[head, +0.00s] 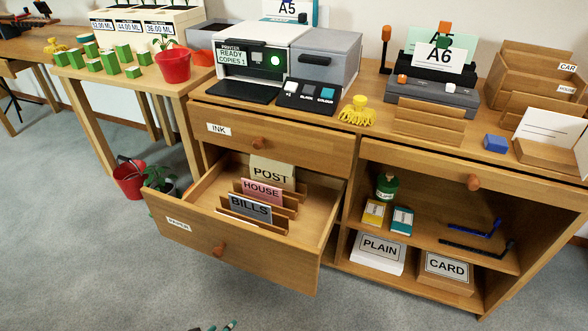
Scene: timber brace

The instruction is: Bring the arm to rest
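Only a small dark and teal tip, which looks like part of my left gripper (229,325), shows at the bottom edge of the head view, left of the middle. It is over the grey carpet, in front of and below the pulled-out drawer (190,236), and apart from it. The rest of that arm is out of view. I cannot tell whether the gripper is open or shut, or whether it holds anything. My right gripper is not in view.
The drawer juts out, with POST (272,172), HOUSE (262,190) and BILLS (250,207) cards standing in a wooden rack. The INK drawer (270,142) above is closed. A white printer (258,50) stands on top. Front carpet is clear.

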